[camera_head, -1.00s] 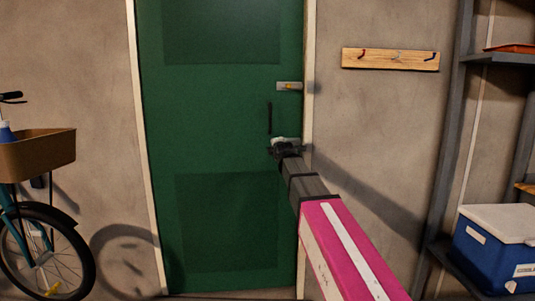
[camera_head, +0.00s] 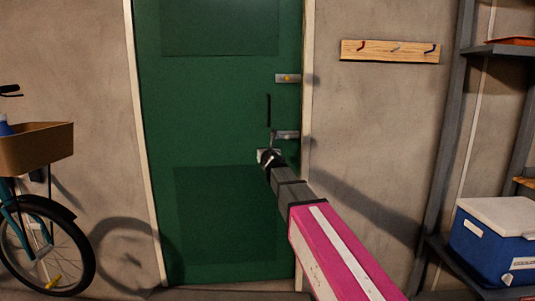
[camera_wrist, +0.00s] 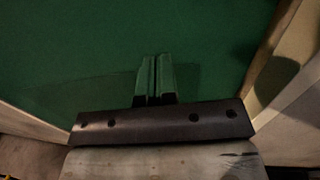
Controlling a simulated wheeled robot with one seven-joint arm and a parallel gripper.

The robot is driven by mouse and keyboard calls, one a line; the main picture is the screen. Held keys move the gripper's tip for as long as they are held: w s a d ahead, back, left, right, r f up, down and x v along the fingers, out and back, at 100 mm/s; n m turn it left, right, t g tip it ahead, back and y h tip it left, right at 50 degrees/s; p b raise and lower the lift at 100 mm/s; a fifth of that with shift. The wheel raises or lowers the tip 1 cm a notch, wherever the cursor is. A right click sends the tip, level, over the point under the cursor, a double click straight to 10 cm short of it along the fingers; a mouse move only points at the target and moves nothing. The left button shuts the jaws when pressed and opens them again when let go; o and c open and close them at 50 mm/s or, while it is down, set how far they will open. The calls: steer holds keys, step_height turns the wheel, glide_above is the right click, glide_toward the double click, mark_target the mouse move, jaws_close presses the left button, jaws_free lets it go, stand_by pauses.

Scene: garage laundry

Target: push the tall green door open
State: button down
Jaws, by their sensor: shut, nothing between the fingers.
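The tall green door (camera_head: 215,110) stands in its pale frame and looks shut; I see no clear gap at its edges. A metal bolt (camera_head: 288,78) with a yellow part sits at its right edge. A grey lever handle (camera_head: 286,135) is lower on the same edge, and a dark vertical bar (camera_head: 268,110) is above and left of it. My gripper (camera_head: 266,156) is just below and left of the handle, in front of the door. In the wrist view its two fingers (camera_wrist: 154,77) are together and empty, pointing at green door surface (camera_wrist: 80,50). Whether they touch it cannot be told.
A bicycle (camera_head: 40,235) with a brown basket leans in at the left. A wooden hook rail (camera_head: 390,52) hangs right of the door. A grey shelf (camera_head: 455,130) with a blue and white cooler (camera_head: 495,240) stands at the far right.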

mark_target(264, 144)
steer(key=w, duration=0.3)
steer(key=w+a, duration=0.1)
steer(key=w, duration=0.6)
steer(key=shift+w+a, duration=0.15)
steer(key=shift+w, duration=0.05)
